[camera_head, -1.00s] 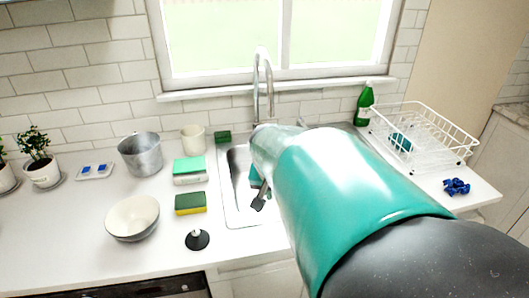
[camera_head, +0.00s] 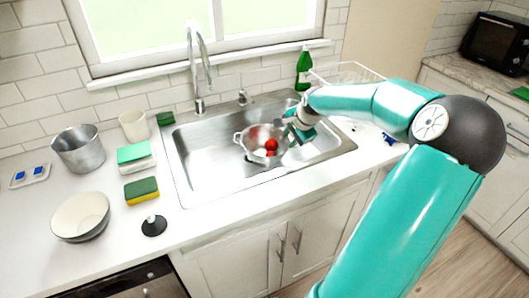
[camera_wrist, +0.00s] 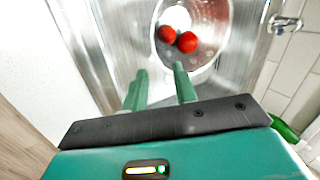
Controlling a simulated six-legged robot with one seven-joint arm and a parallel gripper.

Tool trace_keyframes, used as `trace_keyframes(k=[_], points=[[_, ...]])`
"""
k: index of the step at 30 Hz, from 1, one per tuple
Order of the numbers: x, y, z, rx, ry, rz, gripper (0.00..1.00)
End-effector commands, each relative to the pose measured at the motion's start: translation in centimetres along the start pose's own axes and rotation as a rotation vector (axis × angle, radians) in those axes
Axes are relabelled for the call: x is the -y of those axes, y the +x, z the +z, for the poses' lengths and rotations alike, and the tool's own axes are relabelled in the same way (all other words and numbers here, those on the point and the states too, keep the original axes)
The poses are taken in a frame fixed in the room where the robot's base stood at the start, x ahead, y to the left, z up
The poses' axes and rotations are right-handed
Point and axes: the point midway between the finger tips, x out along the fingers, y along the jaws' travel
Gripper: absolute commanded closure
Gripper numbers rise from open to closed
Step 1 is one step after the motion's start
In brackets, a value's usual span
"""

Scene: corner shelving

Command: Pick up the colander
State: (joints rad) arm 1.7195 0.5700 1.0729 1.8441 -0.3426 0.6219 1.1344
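The colander (camera_head: 247,136) is a round metal bowl with side handles, resting in the sink basin. It holds red round items (camera_head: 271,145). It also shows at the top of the wrist view (camera_wrist: 208,58), with two red items inside and its upper part cut off. My gripper (camera_wrist: 160,72) is open, its two green fingers apart with nothing clearly between them. The fingertips are close to the colander's near rim. Whether they touch it I cannot tell. In the head view my wrist is at the colander's right side and the fingertips are hard to make out.
The metal sink (camera_head: 195,170) has a tall faucet (camera_head: 195,60) behind it. A green bottle (camera_head: 304,68) and a white dish rack (camera_head: 350,72) stand at the back right. A metal pot (camera_head: 79,150), a bowl (camera_head: 80,216) and sponges (camera_head: 141,190) are on the left counter.

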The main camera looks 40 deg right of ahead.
Motion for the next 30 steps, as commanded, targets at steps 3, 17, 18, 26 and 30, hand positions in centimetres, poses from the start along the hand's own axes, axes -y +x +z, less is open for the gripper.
trace_keyframes(k=[3, 17, 18, 26, 30], points=[[0.0, 2.5, 0.3, 0.007, -0.004, 0.002, 0.72], [-0.3, 8.2, 0.4, 0.003, -0.004, 0.003, 0.72], [-0.4, 8.8, 0.5, 0.004, -0.004, 0.003, 0.72], [-0.6, 12.2, 0.7, 0.002, -0.004, 0.002, 0.72], [-0.7, 12.5, 0.7, 0.000, -0.006, 0.002, 0.72]])
